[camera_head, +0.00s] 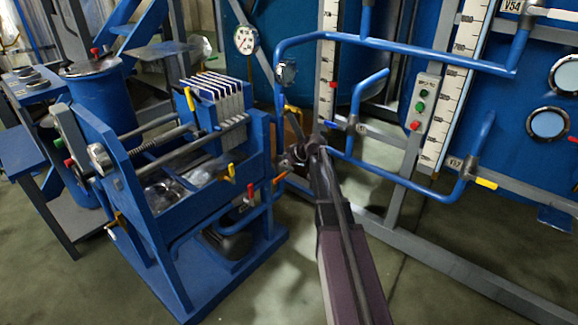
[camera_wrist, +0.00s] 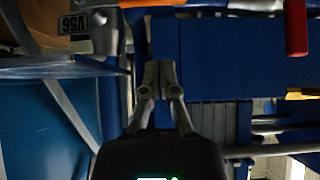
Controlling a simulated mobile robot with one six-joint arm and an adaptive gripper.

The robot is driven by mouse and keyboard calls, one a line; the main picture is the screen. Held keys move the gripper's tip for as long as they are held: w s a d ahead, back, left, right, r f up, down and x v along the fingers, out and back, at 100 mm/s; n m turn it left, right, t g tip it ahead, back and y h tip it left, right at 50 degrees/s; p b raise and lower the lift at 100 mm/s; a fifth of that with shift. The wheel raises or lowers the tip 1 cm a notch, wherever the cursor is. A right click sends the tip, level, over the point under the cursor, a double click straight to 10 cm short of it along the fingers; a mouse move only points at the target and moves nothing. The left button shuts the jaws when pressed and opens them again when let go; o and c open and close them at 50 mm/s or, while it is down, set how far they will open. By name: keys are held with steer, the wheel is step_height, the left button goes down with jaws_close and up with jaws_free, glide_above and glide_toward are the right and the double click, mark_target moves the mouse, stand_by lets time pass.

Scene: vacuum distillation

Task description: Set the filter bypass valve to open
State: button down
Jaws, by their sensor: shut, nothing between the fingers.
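My gripper (camera_head: 300,150) is at the end of my dark arm, in front of the blue piping between the filter press and the tank frame. In the wrist view its fingertips (camera_wrist: 158,72) are together with nothing between them. I cannot tell which valve is the filter bypass valve. In the wrist view an orange handle (camera_wrist: 150,3) lies at the top edge, beyond the fingertips, near an upside-down label (camera_wrist: 82,24) that seems to read V56. A red handle (camera_wrist: 296,27) is at upper right. An orange handle (camera_head: 280,177) also shows beside the press, left of my gripper.
The blue filter press (camera_head: 150,210) stands at left, with a yellow handle (camera_head: 230,172) and a red handle (camera_head: 250,193). Blue pipes (camera_head: 400,183) cross at right, with a yellow valve handle (camera_head: 487,184). A button panel (camera_head: 422,105) is behind. Floor (camera_head: 470,295) is clear at lower right.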

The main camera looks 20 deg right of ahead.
mark_target(284, 175)
step_height(284, 175, down, 6)
steer(key=w+b, duration=0.1)
steer(key=b, duration=0.4)
steer(key=shift+w+a, duration=0.3)
steer(key=shift+a, duration=0.15)
steer(key=shift+s+d+b, duration=0.1)
steer(key=shift+d+b, duration=0.15)
steer(key=shift+b, duration=0.05)
steer(key=shift+a+f, duration=0.1)
steer(key=shift+f, duration=0.05)
